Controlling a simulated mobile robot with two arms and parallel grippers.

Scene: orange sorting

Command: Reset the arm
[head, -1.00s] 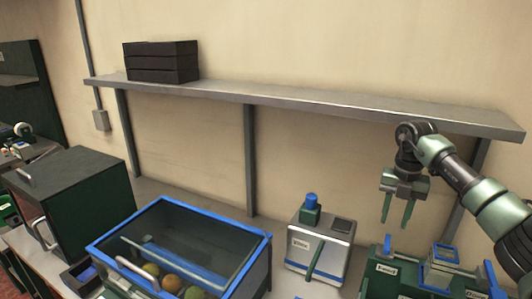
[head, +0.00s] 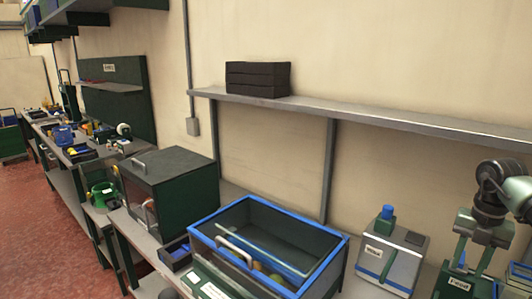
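My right gripper (head: 472,262) hangs at the right edge, fingers pointing down and spread apart with nothing between them. Its dark wrist and pale green arm link come in from the right. In the picture it lies over the green labelled device (head: 455,284) at the bottom right; whether they touch cannot be told. My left gripper is not in view. A blue-rimmed bin with dark clear walls (head: 212,229) stands left of the gripper, with a few round fruits (head: 257,267) partly seen through its front.
A silver box with a blue knob (head: 392,254) stands between bin and gripper. A wall shelf (head: 400,122) carrying black trays (head: 257,79) runs above the bench. A dark green cabinet (head: 172,165) stands left of the bin. Red floor (head: 50,235) is open at the left.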

